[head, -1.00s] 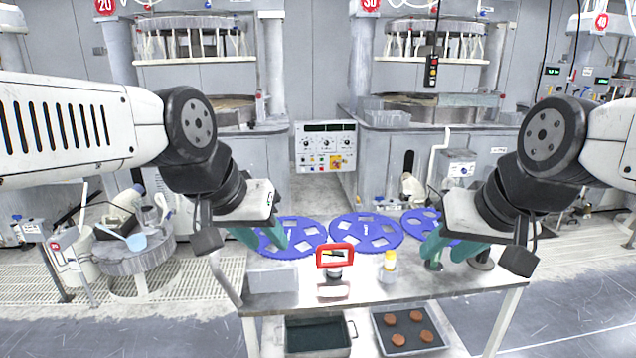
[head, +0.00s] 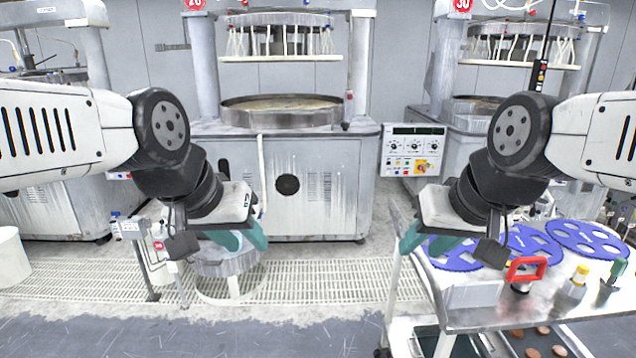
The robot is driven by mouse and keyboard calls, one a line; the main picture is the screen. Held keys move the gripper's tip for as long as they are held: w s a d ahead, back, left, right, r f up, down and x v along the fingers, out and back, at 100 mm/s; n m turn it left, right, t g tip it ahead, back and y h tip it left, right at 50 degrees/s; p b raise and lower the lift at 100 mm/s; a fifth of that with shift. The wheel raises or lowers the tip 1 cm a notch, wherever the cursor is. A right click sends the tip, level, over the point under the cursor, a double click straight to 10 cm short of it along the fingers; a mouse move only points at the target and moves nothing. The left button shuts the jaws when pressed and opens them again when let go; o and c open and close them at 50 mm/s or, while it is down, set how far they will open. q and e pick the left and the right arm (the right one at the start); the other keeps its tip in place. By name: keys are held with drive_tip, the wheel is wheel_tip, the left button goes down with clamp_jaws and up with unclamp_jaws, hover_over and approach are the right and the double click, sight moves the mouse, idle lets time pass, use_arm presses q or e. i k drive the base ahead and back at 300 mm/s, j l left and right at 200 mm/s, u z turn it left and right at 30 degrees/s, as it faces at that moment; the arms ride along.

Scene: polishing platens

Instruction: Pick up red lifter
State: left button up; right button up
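The red lifter (head: 526,265), with a red frame-shaped handle over a dark base, stands upright on the metal cart table (head: 480,318) at the lower right. My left gripper (head: 238,240) has two teal fingers spread apart with nothing between them; it hangs far left of the lifter, in front of a round grey stand. My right gripper (head: 426,242) also has its teal fingers apart and empty. In the picture it is up and left of the lifter, by the table's left edge, and not touching the lifter.
Blue perforated discs (head: 585,240) lie on the table behind the lifter. A tray with brown pucks (head: 538,343) is below. A polishing machine (head: 300,170) stands ahead; the floor at lower left is clear.

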sight(522, 284)
drive_tip(key=i+j+u, duration=0.15)
drive_tip(key=i+j, duration=0.4)
drive_tip(key=i+j+u, duration=0.1)
drive_tip(key=i+j, duration=0.4)
drive_tip(key=i, duration=0.2)
drive_tip(key=i+l+u, duration=0.1)
drive_tip(key=i, duration=0.4)
drive_tip(key=i+l+u, duration=0.1)
drive_tip(key=i+l, duration=0.25)
drive_tip(key=i, duration=0.15)
drive_tip(key=i+l, duration=0.3)
drive_tip(key=i, duration=0.2)
drive_tip(key=i+l+u, duration=0.15)
drive_tip(key=i+l, duration=0.15)
drive_tip(key=i, duration=0.15)
drive_tip(key=i+l, duration=0.2)
drive_tip(key=l, duration=0.15)
drive_tip(key=i+l, duration=0.35)
drive_tip(key=l, duration=0.3)
drive_tip(key=i+l, duration=0.2)
drive_tip(key=l+z, duration=0.1)
drive_tip(key=z, duration=5.1)
drive_tip(key=i+j, duration=0.2)
drive_tip(key=j, duration=0.15)
drive_tip(key=i+j, duration=0.2)
drive_tip(key=j, duration=0.2)
drive_tip(key=i+j, duration=0.25)
drive_tip(key=j, duration=0.1)
